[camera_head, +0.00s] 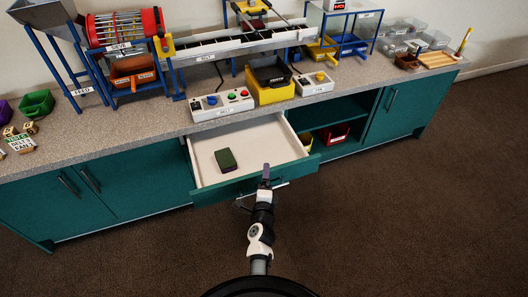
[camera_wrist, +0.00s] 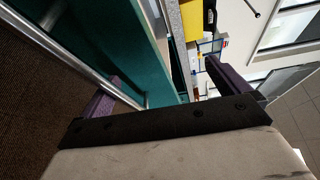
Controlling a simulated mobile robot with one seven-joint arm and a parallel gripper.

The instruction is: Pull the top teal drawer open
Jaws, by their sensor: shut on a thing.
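The top teal drawer (camera_head: 226,189) stands pulled out from the counter, its pale inside showing in the head view. A dark green box-shaped thing (camera_head: 225,160) lies in it. My gripper (camera_head: 265,174) is at the drawer's front edge, near its metal bar handle (camera_head: 280,185). In the wrist view, my gripper's purple fingers (camera_wrist: 160,88) are wide apart, with the teal drawer front (camera_wrist: 113,42) and the handle (camera_wrist: 70,50) by the left finger. It is shut on the drawer; whether on the panel or handle is unclear.
The grey worktop (camera_head: 130,143) carries a belt machine, a sieve drum (camera_head: 125,27) and button boxes (camera_head: 222,104). An open shelf (camera_head: 345,110) with a red bin (camera_head: 333,136) is right of the drawer. The brown floor (camera_head: 420,220) is clear at the right.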

